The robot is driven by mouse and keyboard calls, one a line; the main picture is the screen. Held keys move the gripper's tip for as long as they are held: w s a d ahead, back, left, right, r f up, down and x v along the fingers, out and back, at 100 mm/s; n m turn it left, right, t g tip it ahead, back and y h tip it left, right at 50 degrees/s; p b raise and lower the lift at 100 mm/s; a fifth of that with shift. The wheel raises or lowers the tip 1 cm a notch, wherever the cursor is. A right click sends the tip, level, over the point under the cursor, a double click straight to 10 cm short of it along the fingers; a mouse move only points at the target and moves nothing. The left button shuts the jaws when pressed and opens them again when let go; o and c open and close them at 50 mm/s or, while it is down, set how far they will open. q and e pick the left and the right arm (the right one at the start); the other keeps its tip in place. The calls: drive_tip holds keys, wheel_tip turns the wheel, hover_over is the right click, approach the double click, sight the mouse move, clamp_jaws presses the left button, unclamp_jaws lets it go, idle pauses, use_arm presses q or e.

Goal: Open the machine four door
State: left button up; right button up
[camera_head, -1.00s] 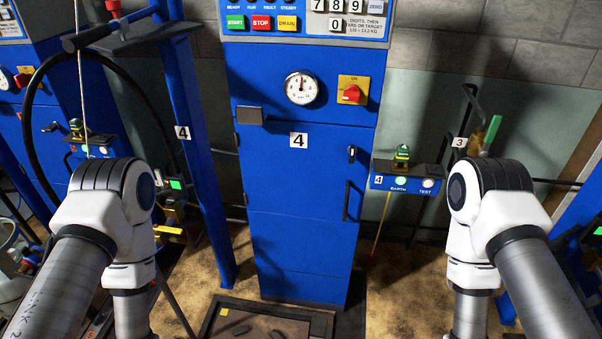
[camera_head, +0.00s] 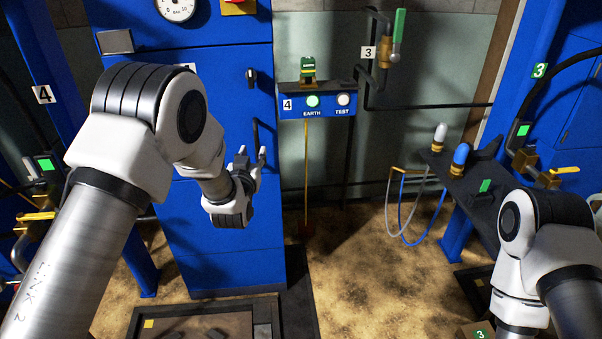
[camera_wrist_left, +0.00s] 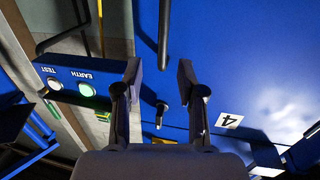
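The blue machine four cabinet stands left of centre in the head view, its door (camera_head: 225,110) closed. A small black latch (camera_head: 251,77) sits on the door's right side, with a vertical black bar handle (camera_head: 256,131) below it. My left gripper (camera_head: 252,157) is open and empty in front of the door, by the handle's lower end. In the left wrist view the picture is turned over; the handle (camera_wrist_left: 164,35) and latch (camera_wrist_left: 161,114) show between the spread fingers (camera_wrist_left: 159,75). The number 4 label (camera_wrist_left: 229,120) is beside them. My right gripper is out of view.
A blue box with EARTH and TEST lights (camera_head: 318,103) is mounted just right of the cabinet. A black-framed floor tray (camera_head: 265,315) lies in front. Hoses and a dark bench (camera_head: 465,190) stand at right. Floor between is clear.

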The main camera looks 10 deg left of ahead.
sight(256, 139)
use_arm(q)
drive_tip(key=w, duration=0.5)
drive_tip(key=w+a+b, duration=0.1)
drive_tip(key=w, duration=0.2)
drive_tip(key=shift+r, duration=0.15)
drive_tip(key=shift+s, duration=0.1)
drive_tip(key=shift+c, duration=0.2)
clamp_jaws()
